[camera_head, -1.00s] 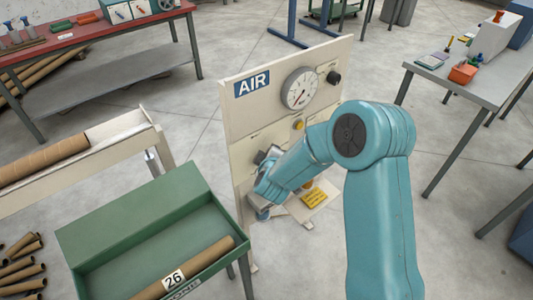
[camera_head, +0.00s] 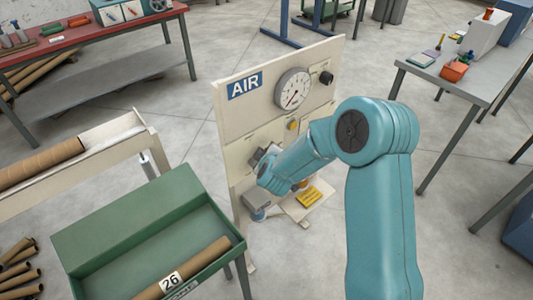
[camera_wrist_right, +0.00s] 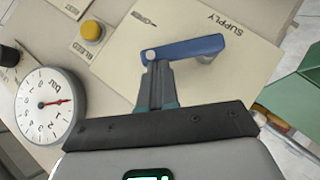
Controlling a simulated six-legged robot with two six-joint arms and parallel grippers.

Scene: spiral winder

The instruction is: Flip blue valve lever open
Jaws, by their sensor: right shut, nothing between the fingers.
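The blue valve lever (camera_wrist_right: 188,48) shows in the right wrist view on the cream panel, beside the SUPPLY lettering. The lever and the fingertips are hidden or too small to tell there. My left gripper is out of view.
The panel carries a pressure gauge (camera_head: 293,88), a yellow button (camera_head: 292,125) and a black knob (camera_head: 326,78). A grey box (camera_head: 257,202) sits low on it. A green tray (camera_head: 120,225) with a cardboard tube stands at left front. A grey table (camera_head: 455,85) stands at right.

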